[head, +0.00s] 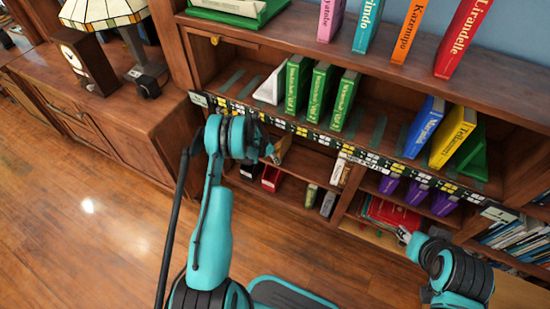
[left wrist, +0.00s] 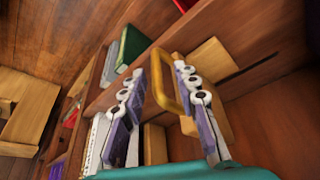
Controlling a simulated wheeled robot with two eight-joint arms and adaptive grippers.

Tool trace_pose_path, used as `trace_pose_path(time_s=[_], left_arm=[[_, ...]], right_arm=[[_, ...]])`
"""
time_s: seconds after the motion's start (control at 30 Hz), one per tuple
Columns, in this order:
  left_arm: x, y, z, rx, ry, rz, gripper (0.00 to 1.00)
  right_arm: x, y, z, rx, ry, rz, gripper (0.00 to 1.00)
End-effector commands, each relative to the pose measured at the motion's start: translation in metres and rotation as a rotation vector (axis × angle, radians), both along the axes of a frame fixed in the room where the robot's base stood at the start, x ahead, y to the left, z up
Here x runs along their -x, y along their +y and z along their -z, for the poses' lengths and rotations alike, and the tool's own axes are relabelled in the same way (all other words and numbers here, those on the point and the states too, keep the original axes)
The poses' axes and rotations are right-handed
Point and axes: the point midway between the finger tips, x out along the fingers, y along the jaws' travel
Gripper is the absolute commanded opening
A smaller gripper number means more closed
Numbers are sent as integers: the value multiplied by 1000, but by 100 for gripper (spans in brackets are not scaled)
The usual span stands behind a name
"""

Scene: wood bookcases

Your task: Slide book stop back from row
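A yellow-tan stop-like piece with a looped frame (left wrist: 158,85) stands on the lower shelf in the left wrist view. My left gripper (left wrist: 159,68) has its two purple fingers spread apart, with part of the frame between them and part behind the right finger. I cannot tell whether they touch it. In the head view my left gripper (head: 272,152) is at the lower shelf opening, mostly hidden by its wrist; a tan piece (head: 284,147) shows beside it. A green book (left wrist: 131,46) and a grey book (left wrist: 109,68) stand left of the fingers. My right gripper (head: 403,235) is small and unclear.
The labelled shelf edge (head: 310,135) runs just above my left gripper. Green books (head: 322,92) and a white wedge (head: 270,88) stand on the shelf above. A red book pile (head: 390,213) lies near my right gripper. A cabinet with a lamp (head: 105,15) stands left; the floor (head: 90,220) is clear.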

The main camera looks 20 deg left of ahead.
Motion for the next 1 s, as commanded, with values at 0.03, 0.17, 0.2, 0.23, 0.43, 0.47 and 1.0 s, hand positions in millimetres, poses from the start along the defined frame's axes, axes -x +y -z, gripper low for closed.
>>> trace_pose_path(time_s=[0.03, 0.17, 0.2, 0.23, 0.43, 0.47, 1.0], left_arm=[[0, 0, 0, 1, 1, 0, 31], [0, -1, 0, 2, 1, 0, 31], [0, -1, 0, 2, 1, 0, 31], [1, 0, -1, 2, 1, 0, 31], [7, 5, -21, 2, 2, -2, 31], [9, 6, -27, 2, 2, -2, 31], [37, 27, -109, 1, 1, -1, 31]], right_arm=[[0, 0, 0, 0, 0, 0, 40], [0, 0, 0, 0, 0, 0, 40], [0, 0, 0, 0, 0, 0, 40], [0, 0, 0, 0, 0, 0, 40], [0, 0, 0, 0, 0, 0, 40], [0, 0, 0, 0, 0, 0, 40], [0, 0, 0, 0, 0, 0, 40]])
